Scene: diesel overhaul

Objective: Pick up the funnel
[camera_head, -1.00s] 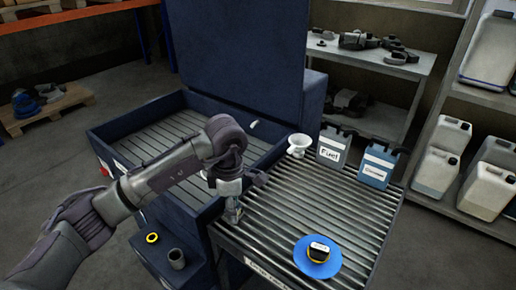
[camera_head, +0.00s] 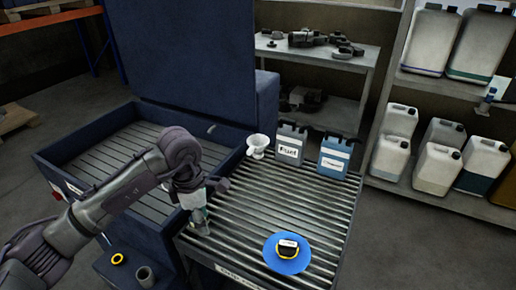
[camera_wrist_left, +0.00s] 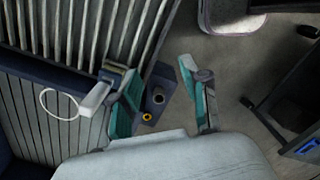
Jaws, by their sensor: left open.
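The white funnel (camera_head: 258,145) stands at the back left of the ribbed bench top, beside the fuel canister, in the head view. My left gripper (camera_head: 201,222) is over the bench's left front edge, apart from the funnel and nearer to the camera. In the left wrist view its two teal-padded fingers (camera_wrist_left: 165,95) are spread with nothing between them held. I cannot identify the funnel for certain in that view. What looks like part of my right gripper (camera_head: 486,101) shows small at the right edge of the head view; its jaw state is unclear.
Two canisters (camera_head: 289,143) (camera_head: 334,157) stand at the bench's back edge, right of the funnel. A blue disc (camera_head: 270,262) with a yellow-black item lies at the front. A blue ribbed tray (camera_head: 56,178) adjoins on the left. The bench middle is clear.

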